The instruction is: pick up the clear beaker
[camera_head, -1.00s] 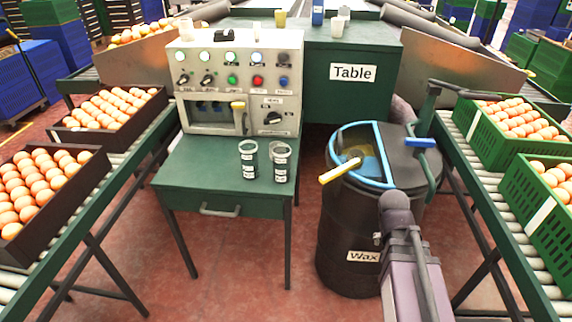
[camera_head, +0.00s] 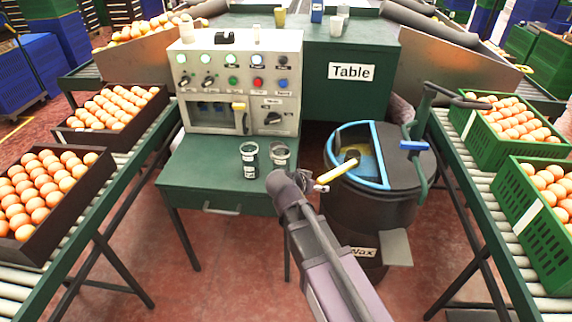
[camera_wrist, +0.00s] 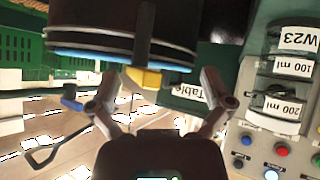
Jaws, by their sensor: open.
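Two clear beakers with dark and white markings stand upright on the small green table (camera_head: 192,180). The left beaker (camera_head: 249,160) is in full view. The right beaker (camera_head: 280,154) is partly hidden below by my gripper (camera_head: 290,182). In the wrist view, a labelled clear beaker (camera_wrist: 282,84) shows at the right, outside the fingers; which of the two it is I cannot tell. My gripper (camera_wrist: 160,86) is open, with nothing between its fingers. In the head view it is in front of the right beaker; whether they touch cannot be told.
The black wax barrel (camera_head: 345,215) with a blue rim stands right of the table, a yellow handle (camera_head: 334,171) sticking out towards my gripper. A control panel (camera_head: 238,85) stands behind the beakers.

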